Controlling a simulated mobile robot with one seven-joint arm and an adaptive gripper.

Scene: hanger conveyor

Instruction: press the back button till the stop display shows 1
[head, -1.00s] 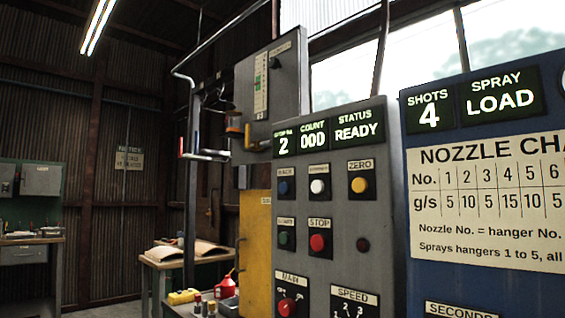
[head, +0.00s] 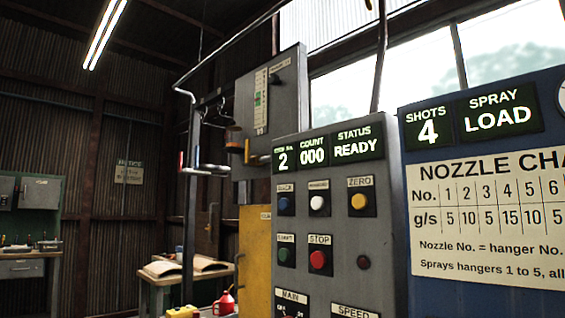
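The grey control panel (head: 335,215) stands right of the middle in the head view. Its stop display (head: 284,159) shows 2. The count display (head: 313,156) shows 000 and the status display (head: 356,147) shows READY. The back button (head: 285,205) is blue, on the left of the upper button row, under a small blurred label. A white button (head: 318,203) and a yellow button (head: 359,202) marked ZERO sit to its right. My gripper is not in view.
Below are a green button (head: 286,254) and a red STOP button (head: 319,259). A blue spray cabinet (head: 480,275) stands at the right, showing 4 shots and LOAD. A yellow panel (head: 255,260) and a workbench (head: 165,275) are behind, left.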

